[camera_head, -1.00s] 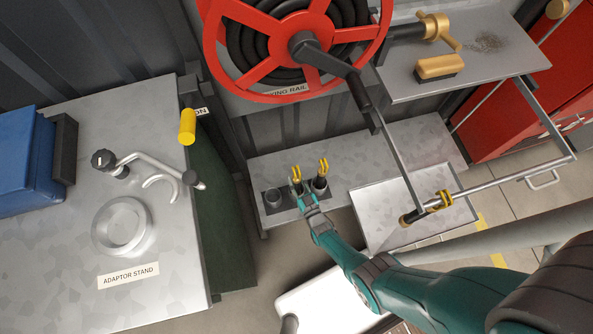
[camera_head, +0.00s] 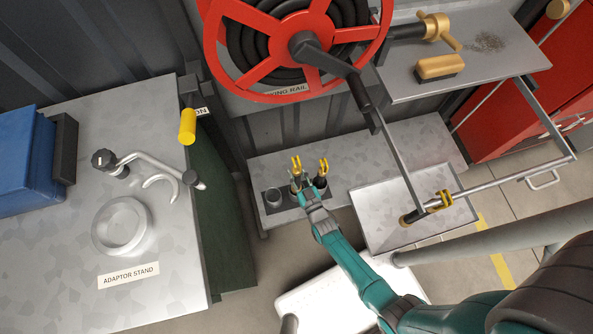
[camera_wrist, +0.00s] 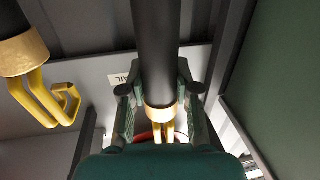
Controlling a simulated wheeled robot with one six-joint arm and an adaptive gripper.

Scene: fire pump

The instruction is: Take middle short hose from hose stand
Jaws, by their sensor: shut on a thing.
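The hose stand (camera_head: 262,208) is a dark holder with a row of sockets on the low grey shelf. Its left socket is empty. The middle short hose (camera_head: 296,164) has a yellow lugged end and stands upright at the middle place. My gripper (camera_head: 303,184) is shut on it.
A red hose reel (camera_head: 298,45) with a black crank handle hangs above and behind. A metal tray (camera_head: 385,235) and a rail with a nozzle (camera_head: 425,210) stand to the right. The adaptor stand (camera_head: 160,235) is at the left, beside a green panel (camera_head: 225,220).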

